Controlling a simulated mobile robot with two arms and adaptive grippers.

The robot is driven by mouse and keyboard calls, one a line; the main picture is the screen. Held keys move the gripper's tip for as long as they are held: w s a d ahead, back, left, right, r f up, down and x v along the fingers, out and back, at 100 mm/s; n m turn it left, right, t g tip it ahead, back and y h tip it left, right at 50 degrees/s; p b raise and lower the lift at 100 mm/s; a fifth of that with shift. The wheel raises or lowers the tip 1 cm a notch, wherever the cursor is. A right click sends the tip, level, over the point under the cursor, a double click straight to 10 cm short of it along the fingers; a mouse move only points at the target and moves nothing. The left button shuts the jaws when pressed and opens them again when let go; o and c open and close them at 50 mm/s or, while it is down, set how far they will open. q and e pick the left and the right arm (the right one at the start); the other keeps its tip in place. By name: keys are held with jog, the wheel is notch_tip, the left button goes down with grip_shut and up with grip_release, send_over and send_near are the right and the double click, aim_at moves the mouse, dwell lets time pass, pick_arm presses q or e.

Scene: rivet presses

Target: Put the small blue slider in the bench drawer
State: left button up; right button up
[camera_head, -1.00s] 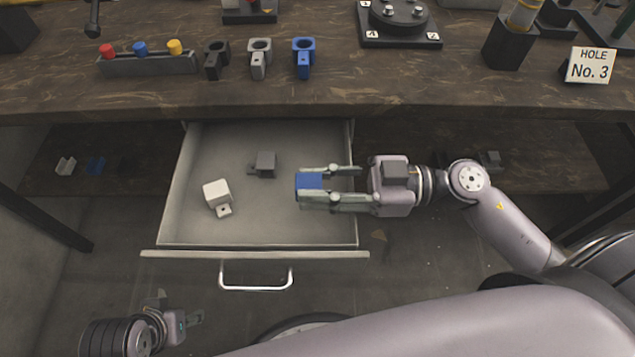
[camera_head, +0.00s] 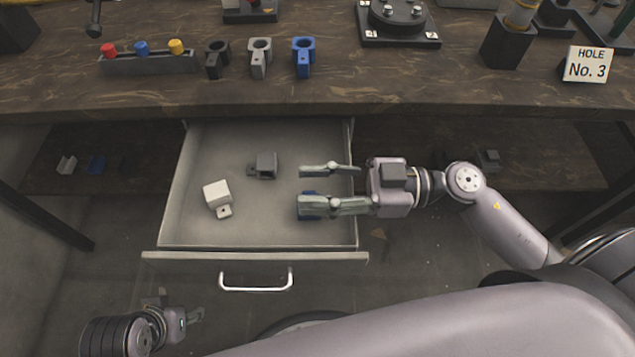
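A blue slider (camera_head: 309,215) is in the open bench drawer (camera_head: 258,238), near its right side. It is mostly hidden under the lower finger of my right gripper (camera_head: 302,187). That gripper reaches in from the right over the drawer. Its two fingers are apart, with an empty gap between them. A white slider (camera_head: 216,194) and a dark grey slider (camera_head: 265,165) also lie in the drawer, left of the gripper. My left gripper (camera_head: 195,317) is low at the left, in front of the drawer and away from it; its finger opening is unclear.
The drawer handle (camera_head: 256,281) faces me. On the bench above stand black, grey and blue holders (camera_head: 303,57) and a rack with red, blue and yellow knobs (camera_head: 148,63). A small white piece (camera_head: 66,165) and a dark blue piece (camera_head: 97,165) lie on the lower shelf at left.

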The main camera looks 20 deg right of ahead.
jog(key=shift+f, duration=0.7)
jog(key=shift+r, duration=0.2)
jog(key=r+p+v, duration=0.1)
jog(key=v, duration=1.1)
jog(key=shift+w+r, duration=0.15)
jog(key=shift+r, duration=0.1)
